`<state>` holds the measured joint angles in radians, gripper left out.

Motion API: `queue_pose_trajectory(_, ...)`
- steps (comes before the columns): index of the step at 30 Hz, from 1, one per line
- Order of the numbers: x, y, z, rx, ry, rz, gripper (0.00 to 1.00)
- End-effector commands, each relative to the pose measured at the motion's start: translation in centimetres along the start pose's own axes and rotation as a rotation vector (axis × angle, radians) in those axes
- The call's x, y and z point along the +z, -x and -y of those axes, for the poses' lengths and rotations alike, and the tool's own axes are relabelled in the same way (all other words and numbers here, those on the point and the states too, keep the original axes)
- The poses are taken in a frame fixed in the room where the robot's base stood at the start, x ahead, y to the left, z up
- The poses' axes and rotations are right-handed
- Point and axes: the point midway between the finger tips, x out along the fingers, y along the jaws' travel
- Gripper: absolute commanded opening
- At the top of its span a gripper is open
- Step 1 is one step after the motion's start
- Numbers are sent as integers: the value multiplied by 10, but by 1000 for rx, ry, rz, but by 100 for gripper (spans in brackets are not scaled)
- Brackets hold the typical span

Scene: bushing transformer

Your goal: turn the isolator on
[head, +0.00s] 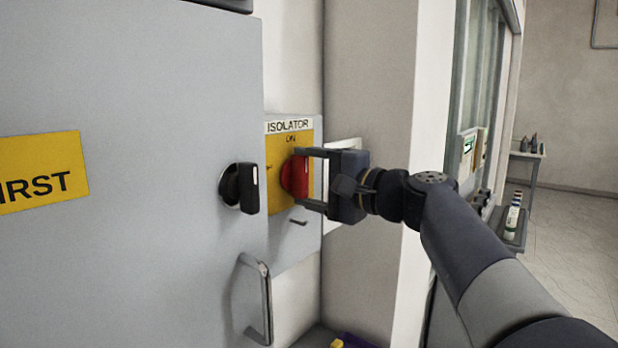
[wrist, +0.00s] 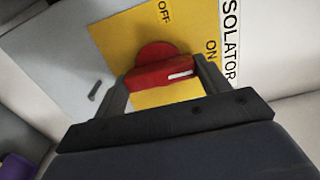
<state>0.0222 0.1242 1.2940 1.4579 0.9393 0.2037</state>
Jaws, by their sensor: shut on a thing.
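The isolator is a grey box with a yellow plate (head: 275,192) and a red rotary knob (head: 294,178). ON is printed above the knob, under the ISOLATOR label (head: 289,126). My gripper (head: 301,179) reaches in from the right, one finger above and one below the knob, and is shut on it. In the wrist view, the red knob (wrist: 158,74) lies between the fingers of my gripper (wrist: 162,82). Its white mark (wrist: 180,73) is at the end towards the ON side (wrist: 211,50). OFF (wrist: 165,12) is at the top there.
A large grey cabinet fills the left, with a black rotary switch (head: 240,187) and a metal door handle (head: 256,298) standing out close to the isolator. A wall pillar (head: 370,75) is behind my gripper. Open floor (head: 575,255) lies at the far right.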

Motion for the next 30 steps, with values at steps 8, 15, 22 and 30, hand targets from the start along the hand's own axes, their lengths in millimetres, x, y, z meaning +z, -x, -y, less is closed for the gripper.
queue_pose_trajectory(8,0,0,0,-1,-4,-1,76)
queue_pose_trajectory(15,0,0,0,0,-2,0,93)
queue_pose_trajectory(22,0,1,0,0,-1,-1,93)
queue_pose_trajectory(30,-1,36,-2,-2,0,-5,93)
